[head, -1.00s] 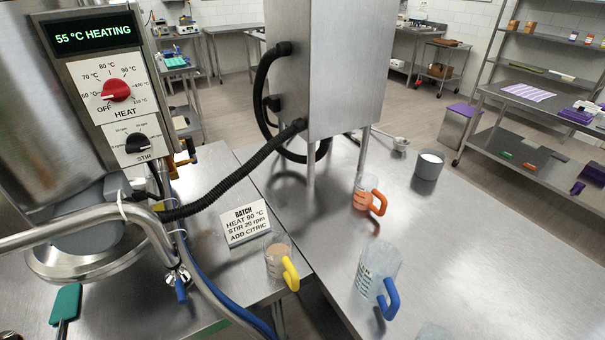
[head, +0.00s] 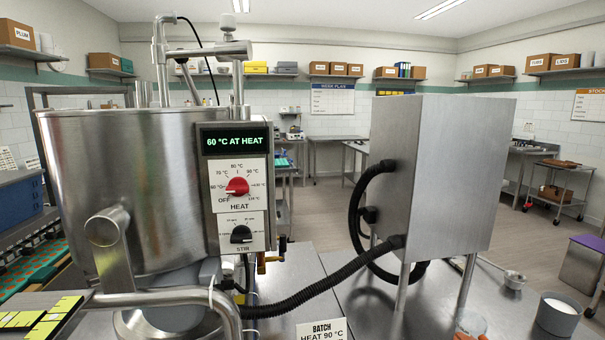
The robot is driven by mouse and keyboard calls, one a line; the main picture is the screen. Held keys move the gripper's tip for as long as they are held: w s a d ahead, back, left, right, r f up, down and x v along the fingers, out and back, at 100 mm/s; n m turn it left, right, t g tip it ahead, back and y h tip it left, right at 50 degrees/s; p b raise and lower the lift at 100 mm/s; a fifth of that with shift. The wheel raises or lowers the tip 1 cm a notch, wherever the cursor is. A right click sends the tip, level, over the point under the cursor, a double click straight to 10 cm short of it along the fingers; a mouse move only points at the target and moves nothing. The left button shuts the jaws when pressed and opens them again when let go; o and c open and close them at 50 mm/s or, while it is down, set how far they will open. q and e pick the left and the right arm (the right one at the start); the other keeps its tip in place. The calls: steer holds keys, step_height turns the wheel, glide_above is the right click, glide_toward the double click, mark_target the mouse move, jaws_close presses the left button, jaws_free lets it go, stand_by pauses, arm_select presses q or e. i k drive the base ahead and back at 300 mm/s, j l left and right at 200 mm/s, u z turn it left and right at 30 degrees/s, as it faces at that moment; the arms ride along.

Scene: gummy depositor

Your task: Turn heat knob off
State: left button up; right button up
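The red heat knob (head: 238,187) sits on the white HEAT dial plate of the control panel (head: 205,215), on the right side of the steel kettle (head: 125,200). Its white pointer faces left, near the 60 °C mark and above OFF; the exact angle is hard to tell. The display (head: 236,141) above reads "60 °C AT HEAT" in green. The black stir knob (head: 241,234) sits below on its own plate. Neither gripper is in view, and nothing covers the heat knob.
A steel box on legs (head: 440,180) stands right of the panel, with a black hose (head: 330,290) running below the panel. A batch card (head: 321,330) and a grey beaker (head: 558,315) are at the bottom. A steel pipe (head: 165,297) crosses in front of the kettle.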

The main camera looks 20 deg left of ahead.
mark_target(237, 187)
steer(key=u, duration=1.15)
